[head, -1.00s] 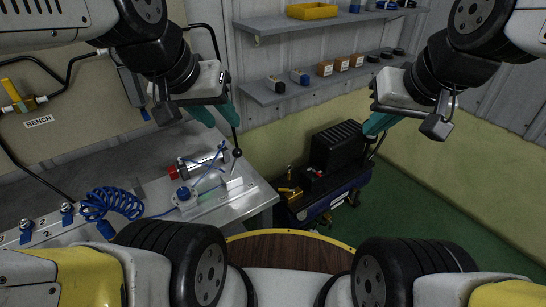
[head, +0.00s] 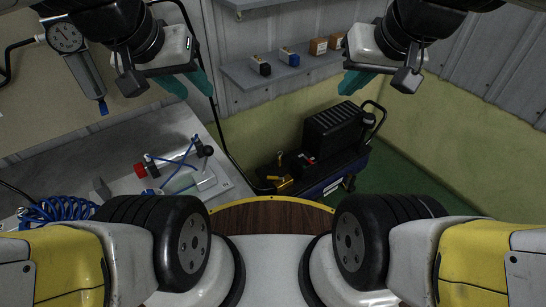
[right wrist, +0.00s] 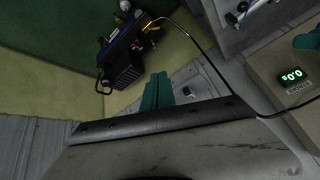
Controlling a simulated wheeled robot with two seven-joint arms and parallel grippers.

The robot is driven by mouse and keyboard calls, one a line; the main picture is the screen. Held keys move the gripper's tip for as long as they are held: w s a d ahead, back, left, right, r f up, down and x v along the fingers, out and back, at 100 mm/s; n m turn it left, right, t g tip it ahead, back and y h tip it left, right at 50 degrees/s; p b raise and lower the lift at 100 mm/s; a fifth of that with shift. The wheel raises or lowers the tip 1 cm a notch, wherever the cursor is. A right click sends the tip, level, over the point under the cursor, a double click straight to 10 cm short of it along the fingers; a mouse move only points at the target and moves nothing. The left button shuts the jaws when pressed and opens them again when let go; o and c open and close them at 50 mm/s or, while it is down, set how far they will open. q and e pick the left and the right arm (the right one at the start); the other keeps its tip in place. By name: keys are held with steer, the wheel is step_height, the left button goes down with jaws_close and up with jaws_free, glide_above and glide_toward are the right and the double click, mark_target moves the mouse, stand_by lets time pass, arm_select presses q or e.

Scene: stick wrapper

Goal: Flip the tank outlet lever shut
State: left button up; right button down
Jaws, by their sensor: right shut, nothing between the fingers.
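The air compressor with its black housing (head: 334,128) and dark blue tank (head: 335,182) stands on the floor beyond my base. Small yellow fittings (head: 281,183) sit at its left end, with a small yellow upright piece (head: 279,160) above them. These may include the outlet lever; its position is too small to tell. My left gripper (head: 190,86) hangs above the workbench, and I cannot tell how far its fingers are apart. My right gripper (head: 356,83) is shut and empty, above and apart from the compressor. The right wrist view shows the compressor (right wrist: 124,62) beyond the right fingertips (right wrist: 157,82).
The metal workbench (head: 222,190) at left holds a fixture with blue tubing (head: 178,160) and a coiled blue hose (head: 55,212). A wall shelf (head: 270,80) with small boxes is behind the grippers. Green floor (head: 392,178) is open right of the compressor.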

steer(key=w+f+n, duration=0.3)
steer(key=w+f, duration=0.3)
steer(key=w, duration=0.5)
steer(key=w+f+n, duration=0.2)
steer(key=w+f, duration=0.4)
steer(key=w, duration=0.5)
steer(key=w+a+f+n, duration=0.2)
steer(key=w+f+n, duration=0.1)
steer(key=w+f, duration=0.55)
step_height(320, 180, down, 13)
steer(key=w+a+n, duration=0.2)
steer(key=s+a+f+n, duration=0.1)
steer(key=s+a+f, duration=0.1)
steer(key=f, duration=0.7)
steer(key=s+a+f+n+y, duration=0.1)
steer(key=s+a+f+n, duration=0.1)
steer(key=f, duration=0.8)
steer(key=s+a+f+n+y, duration=0.1)
steer(key=s+f, duration=0.3)
steer(key=f, duration=0.6)
steer(key=shift+a+f+n, duration=0.25)
steer(key=shift+a+n, duration=0.25)
steer(key=shift+a, duration=0.25)
